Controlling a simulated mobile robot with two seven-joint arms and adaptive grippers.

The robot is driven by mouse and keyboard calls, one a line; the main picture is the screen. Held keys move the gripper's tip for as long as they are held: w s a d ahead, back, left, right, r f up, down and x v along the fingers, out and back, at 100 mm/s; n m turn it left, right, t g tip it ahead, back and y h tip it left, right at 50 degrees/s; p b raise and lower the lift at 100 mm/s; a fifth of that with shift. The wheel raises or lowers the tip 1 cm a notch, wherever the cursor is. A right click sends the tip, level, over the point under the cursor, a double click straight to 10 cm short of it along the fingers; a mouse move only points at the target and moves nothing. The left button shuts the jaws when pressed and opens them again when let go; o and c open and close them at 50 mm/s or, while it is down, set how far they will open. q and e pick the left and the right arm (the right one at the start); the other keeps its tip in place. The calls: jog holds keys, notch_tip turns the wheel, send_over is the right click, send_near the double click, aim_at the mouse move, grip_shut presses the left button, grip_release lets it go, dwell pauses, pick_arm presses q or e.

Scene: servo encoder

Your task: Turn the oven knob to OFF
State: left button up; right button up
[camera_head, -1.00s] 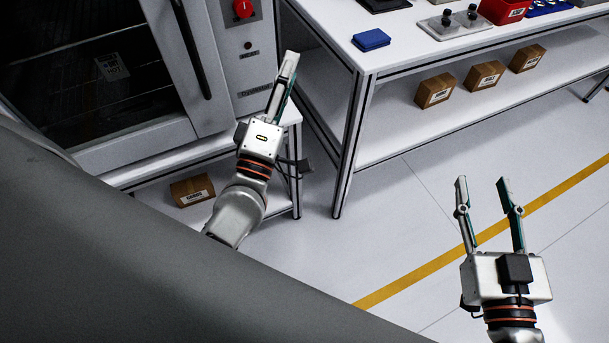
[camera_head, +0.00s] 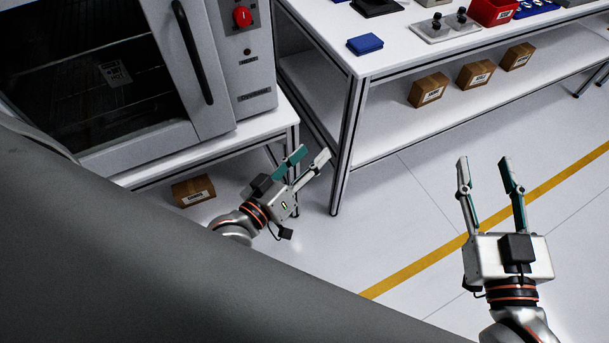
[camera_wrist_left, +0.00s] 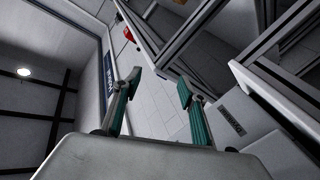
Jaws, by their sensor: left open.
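The red oven knob (camera_head: 242,17) sits on the grey control panel right of the oven door, near the top edge of the head view. It has a small pale mark; its setting is too small to read. My left gripper (camera_head: 310,156) is open and empty, below and right of the knob, well apart from it, near the oven stand's front corner. Its two spread fingers also show in the left wrist view (camera_wrist_left: 161,84) with nothing between them. My right gripper (camera_head: 484,162) is open and empty above the floor at the right.
The oven (camera_head: 100,75) has a dark glass door with a black bar handle (camera_head: 193,52). A white workbench (camera_head: 395,55) stands right of it, its leg close to my left gripper. It bears a blue box (camera_head: 365,44) and a red bin (camera_head: 492,12). The floor at right is clear.

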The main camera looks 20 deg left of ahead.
pick_arm(q)
jog(key=shift+s+d+f+m+g+p, duration=0.1)
jog(key=shift+s+f+m+g, duration=0.3)
jog(key=shift+f, duration=0.45)
jog(key=shift+s+f+m+g+p, duration=0.1)
jog(key=shift+s+f+m+g, duration=0.1)
jog(key=shift+s+f+m, duration=0.45)
jog(key=shift+s+d+f+m+g+p, duration=0.15)
jog(key=shift+s+f+g, duration=0.15)
jog(key=shift+f, duration=0.7)
jog(key=shift+w+a, duration=0.1)
